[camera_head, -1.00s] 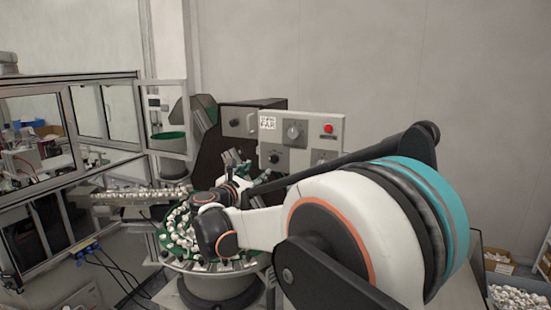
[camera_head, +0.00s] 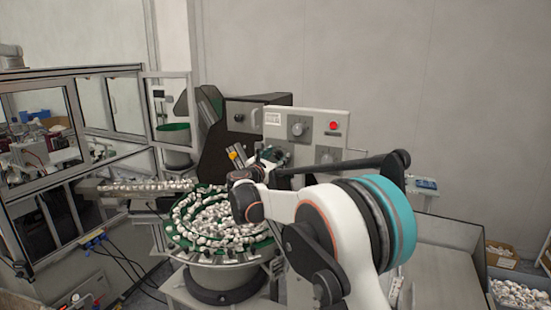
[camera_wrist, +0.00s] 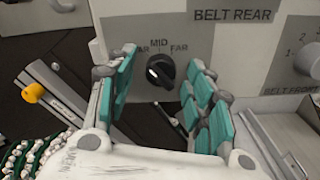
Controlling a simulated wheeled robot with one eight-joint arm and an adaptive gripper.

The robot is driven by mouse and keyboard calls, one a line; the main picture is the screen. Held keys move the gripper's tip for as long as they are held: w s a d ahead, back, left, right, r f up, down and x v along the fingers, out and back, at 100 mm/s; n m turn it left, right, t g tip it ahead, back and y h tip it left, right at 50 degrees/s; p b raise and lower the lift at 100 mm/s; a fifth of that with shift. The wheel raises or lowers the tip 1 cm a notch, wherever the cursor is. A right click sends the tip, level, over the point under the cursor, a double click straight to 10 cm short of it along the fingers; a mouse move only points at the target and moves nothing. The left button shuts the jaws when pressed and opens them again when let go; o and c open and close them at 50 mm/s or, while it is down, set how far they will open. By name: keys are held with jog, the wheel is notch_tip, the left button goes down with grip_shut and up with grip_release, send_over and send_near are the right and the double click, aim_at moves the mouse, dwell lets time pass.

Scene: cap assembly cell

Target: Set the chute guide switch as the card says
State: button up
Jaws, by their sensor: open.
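In the wrist view a black rotary knob (camera_wrist: 160,70) with a white mark sits on the grey panel, under labels reading MID and FAR and a partly hidden one ending in AR. Its exact pointing is unclear. My gripper (camera_wrist: 162,85) is open, its teal pads to the left and right of the knob, with visible gaps. In the head view my gripper (camera_head: 271,156) is at the panel's lower left and hides this knob. The card (camera_head: 272,118) is a small white sheet at the panel's upper left; its print is too small to read.
The panel also carries a grey knob (camera_head: 297,125) and a red button (camera_head: 333,126). The bowl of white caps (camera_head: 217,222) lies below.

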jog(key=c, duration=1.1)
jog(key=shift+o, duration=0.2)
jog(key=shift+m+b, duration=0.3)
jog(key=shift+b, duration=0.1)
jog(key=m+b, duration=0.2)
jog(key=shift+f+m, duration=0.15)
jog(key=shift+m, duration=0.25)
jog(key=m+b, duration=0.3)
jog(key=m, duration=0.1)
jog(key=shift+m, duration=0.3)
jog(key=m+b, duration=0.1)
jog(key=m, duration=0.3)
jog(key=shift+b, duration=0.35)
jog(key=shift+m+b, duration=0.45)
jog(key=shift+m, duration=1.45)
